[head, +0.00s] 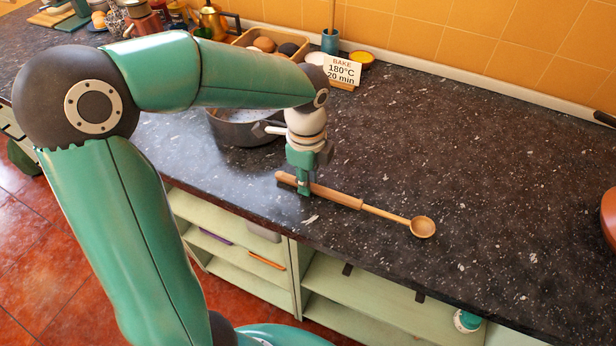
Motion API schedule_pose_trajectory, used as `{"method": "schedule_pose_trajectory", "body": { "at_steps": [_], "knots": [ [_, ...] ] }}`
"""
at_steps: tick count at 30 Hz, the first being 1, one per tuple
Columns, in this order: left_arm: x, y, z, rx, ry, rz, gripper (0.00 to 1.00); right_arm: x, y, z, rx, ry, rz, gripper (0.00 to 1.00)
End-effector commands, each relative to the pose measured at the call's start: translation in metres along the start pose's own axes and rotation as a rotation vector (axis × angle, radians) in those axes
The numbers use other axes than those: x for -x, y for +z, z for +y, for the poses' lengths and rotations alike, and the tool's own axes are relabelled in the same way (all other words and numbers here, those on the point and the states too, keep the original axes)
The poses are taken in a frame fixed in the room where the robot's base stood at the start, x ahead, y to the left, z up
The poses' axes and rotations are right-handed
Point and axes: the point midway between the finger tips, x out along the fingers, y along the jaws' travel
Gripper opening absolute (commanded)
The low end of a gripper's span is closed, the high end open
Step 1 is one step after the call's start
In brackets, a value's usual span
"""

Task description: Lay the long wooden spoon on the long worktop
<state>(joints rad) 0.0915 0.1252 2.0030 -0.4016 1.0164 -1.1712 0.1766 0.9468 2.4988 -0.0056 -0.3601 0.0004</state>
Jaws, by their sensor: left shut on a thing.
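The long wooden spoon (385,213) lies along the front part of the long worktop (470,150), with its bowl end to the right and its thick handle to the left. My left gripper (303,187) points down and is shut on the handle near its left end. The spoon is at or very close to the worktop surface; I cannot tell whether it touches all along. My right gripper is not in view.
A dark pot (232,130) stands behind my left gripper. A bake sign (342,70) and a wooden crate (240,40) stand at the back. A reddish object (609,215) is at the right edge. The worktop right of the spoon is clear.

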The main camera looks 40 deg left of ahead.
Motion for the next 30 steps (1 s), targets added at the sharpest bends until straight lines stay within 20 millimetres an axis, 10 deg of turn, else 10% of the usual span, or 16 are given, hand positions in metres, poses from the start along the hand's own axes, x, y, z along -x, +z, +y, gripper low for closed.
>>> {"method": "schedule_pose_trajectory", "body": {
  "at_steps": [20,21,25,30],
  "knots": [
    [-0.0085,-0.0011,-0.0008,-0.003,-0.001,0.001,0.00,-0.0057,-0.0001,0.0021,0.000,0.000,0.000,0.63],
    [-0.0079,-0.0010,-0.0008,-0.002,-0.001,0.001,0.25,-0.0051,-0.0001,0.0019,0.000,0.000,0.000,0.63],
    [-0.0078,-0.0010,-0.0007,-0.002,-0.001,0.000,0.47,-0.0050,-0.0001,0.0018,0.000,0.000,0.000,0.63],
    [-0.0078,-0.0010,-0.0007,-0.002,-0.001,0.000,0.49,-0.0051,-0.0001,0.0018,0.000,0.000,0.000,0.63]
  ]
}}
